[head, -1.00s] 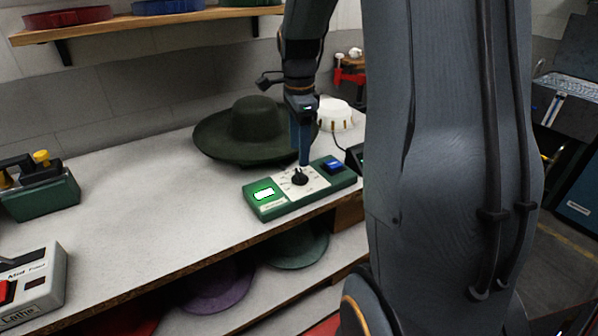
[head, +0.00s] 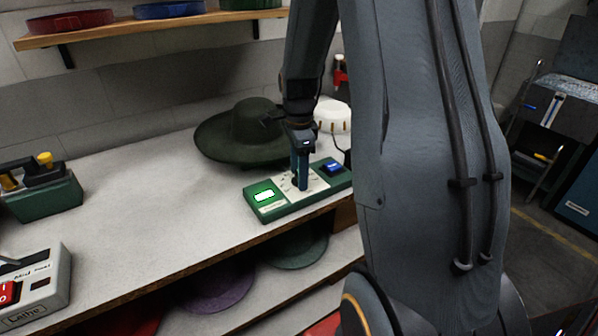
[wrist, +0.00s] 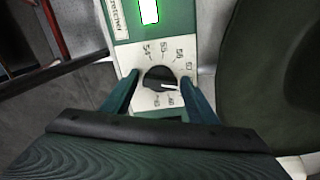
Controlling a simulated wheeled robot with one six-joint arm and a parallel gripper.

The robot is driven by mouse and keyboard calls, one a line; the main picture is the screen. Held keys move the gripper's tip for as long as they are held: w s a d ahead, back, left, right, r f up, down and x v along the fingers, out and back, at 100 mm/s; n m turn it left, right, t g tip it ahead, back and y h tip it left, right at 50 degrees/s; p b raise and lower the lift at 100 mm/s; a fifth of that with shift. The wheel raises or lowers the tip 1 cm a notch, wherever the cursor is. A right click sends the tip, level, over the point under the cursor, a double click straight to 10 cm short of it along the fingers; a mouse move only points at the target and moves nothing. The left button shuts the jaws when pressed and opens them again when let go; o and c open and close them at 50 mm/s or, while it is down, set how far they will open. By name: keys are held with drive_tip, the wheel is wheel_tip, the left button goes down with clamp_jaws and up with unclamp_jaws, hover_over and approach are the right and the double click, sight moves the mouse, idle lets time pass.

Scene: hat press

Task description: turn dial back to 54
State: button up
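A green control box (head: 275,212) with a white dial panel lies near the bench's front edge. Its black dial (wrist: 160,78) shows whole in the wrist view, with numbers around it. The dial's white mark points right and slightly down, past the 57; the 54 sits at the upper left. My gripper (wrist: 160,76) is open, one blue-green finger on each side of the dial, with gaps visible. In the head view my gripper (head: 301,184) reaches down to the panel and mostly hides the dial. The lit display (head: 263,196) shows no readable digits.
A dark green hat (head: 252,135) stands just behind the box. A blue button (head: 333,167) is on the box's right end.

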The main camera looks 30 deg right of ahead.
drive_tip(key=c, duration=0.7)
drive_tip(key=shift+c, duration=0.2)
drive_tip(key=shift+n, duration=0.4)
drive_tip(key=n+p, duration=0.2)
drive_tip(key=n, duration=0.2)
drive_tip(key=shift+r+n, duration=0.1)
drive_tip(key=shift+n, duration=0.3)
drive_tip(key=n+p, duration=0.2)
drive_tip(key=n, duration=0.4)
drive_tip(key=shift+s, duration=0.1)
drive_tip(key=n+p, duration=0.1)
drive_tip(key=n, duration=0.5)
drive_tip(key=shift+d+n, duration=0.1)
drive_tip(key=shift+n, duration=0.3)
drive_tip(key=n+p, duration=0.1)
drive_tip(key=n, duration=0.4)
drive_tip(key=shift+n, duration=0.4)
drive_tip(key=shift+d+p, duration=0.1)
drive_tip(key=shift+p, duration=0.2)
